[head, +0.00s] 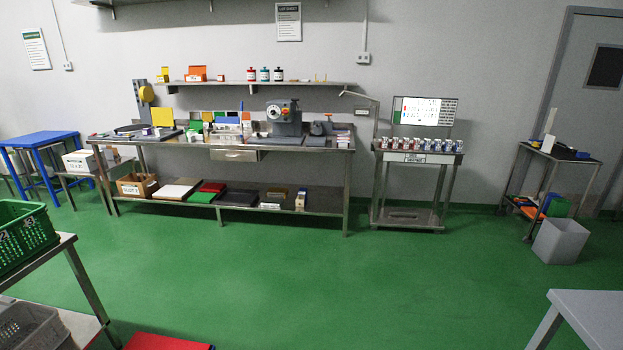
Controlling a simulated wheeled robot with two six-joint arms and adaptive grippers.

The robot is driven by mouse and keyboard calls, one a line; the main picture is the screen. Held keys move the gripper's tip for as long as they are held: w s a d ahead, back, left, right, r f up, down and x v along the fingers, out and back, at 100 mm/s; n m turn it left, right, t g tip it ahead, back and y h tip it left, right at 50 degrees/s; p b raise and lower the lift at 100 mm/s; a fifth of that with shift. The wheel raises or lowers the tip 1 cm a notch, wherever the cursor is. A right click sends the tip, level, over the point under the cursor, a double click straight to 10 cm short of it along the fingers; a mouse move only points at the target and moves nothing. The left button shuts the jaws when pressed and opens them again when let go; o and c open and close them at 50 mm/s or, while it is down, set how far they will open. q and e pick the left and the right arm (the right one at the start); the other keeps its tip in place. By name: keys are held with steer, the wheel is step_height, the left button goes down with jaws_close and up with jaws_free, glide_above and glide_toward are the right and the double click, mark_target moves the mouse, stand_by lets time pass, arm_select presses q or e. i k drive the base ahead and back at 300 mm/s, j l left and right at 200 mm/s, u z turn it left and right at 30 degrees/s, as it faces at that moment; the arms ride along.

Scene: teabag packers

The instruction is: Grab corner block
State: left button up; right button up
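No corner block can be made out from this distance. The long steel workbench (300,148) against the back wall holds many small items, too small to tell apart. A grey machine (284,120) stands on its right half. A small dark device (317,128) sits to the right of that machine. Neither of my grippers shows in the head view.
Open green floor (300,280) lies ahead. A green crate (24,232) on a steel rack stands at left, with a red mat (165,342) on the floor beside it. A grey table (590,312) is at lower right, a grey bin (560,242) beyond it. A steel trolley (408,212) stands right of the workbench.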

mark_target(193, 138)
steer(key=i+u, duration=0.1)
steer(key=i, duration=0.45)
steer(key=i+l+u, duration=0.1)
steer(key=i, duration=0.45)
steer(key=i+l+u, duration=0.1)
steer(key=i, duration=0.4)
steer(key=i+l+u, duration=0.1)
steer(key=i, duration=0.45)
steer(key=i+l, duration=0.25)
steer(key=i, duration=0.3)
steer(key=i+l+u, duration=0.15)
steer(key=i, duration=0.35)
steer(key=i+j+u, duration=0.15)
steer(key=i+u, duration=0.65)
steer(key=i, duration=0.2)
steer(key=i+l+u, duration=0.15)
steer(key=i+u, duration=0.25)
steer(key=i+l+u, duration=0.4)
steer(key=i, duration=0.15)
steer(key=i+j+u, duration=0.1)
steer(key=i, duration=0.45)
steer(key=i+j+u, duration=0.1)
steer(key=i, duration=0.45)
steer(key=j, duration=0.1)
